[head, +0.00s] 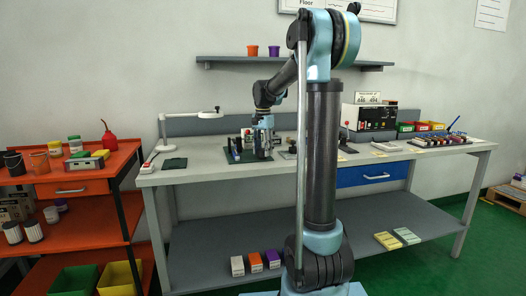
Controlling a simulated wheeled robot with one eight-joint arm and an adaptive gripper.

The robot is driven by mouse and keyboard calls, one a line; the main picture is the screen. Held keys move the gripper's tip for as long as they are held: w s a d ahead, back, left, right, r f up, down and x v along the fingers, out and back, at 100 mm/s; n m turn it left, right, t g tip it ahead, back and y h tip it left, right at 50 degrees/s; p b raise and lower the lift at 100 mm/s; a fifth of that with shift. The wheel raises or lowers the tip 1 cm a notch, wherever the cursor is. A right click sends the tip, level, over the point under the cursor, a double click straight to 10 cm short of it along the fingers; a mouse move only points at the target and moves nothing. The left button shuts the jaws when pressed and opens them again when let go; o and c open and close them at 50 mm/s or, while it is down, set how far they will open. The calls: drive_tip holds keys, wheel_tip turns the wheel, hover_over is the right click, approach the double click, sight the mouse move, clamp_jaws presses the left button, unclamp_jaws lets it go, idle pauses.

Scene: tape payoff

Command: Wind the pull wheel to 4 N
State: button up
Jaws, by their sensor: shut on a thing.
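My gripper (265,150) is low over the back of the workbench, at a small fixture on a dark green mat (235,158). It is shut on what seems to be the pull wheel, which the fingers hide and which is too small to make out. Small dark, white and purple parts stand on the mat just left of the gripper.
The grey workbench (440,153) carries a white lamp (197,115) on the left and several coloured bins (406,127) on the right. An orange cart (70,184) stands at the left. A wall shelf (226,61) holds two cups. My arm hides the bench's middle.

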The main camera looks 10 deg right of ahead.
drive_tip(key=shift+m, duration=1)
drive_tip(key=o, duration=1.1)
drive_tip(key=shift+a, duration=0.1)
drive_tip(key=shift+c, duration=0.2)
wheel_tip(320, 180, up, 12)
drive_tip(key=shift+f, duration=0.1)
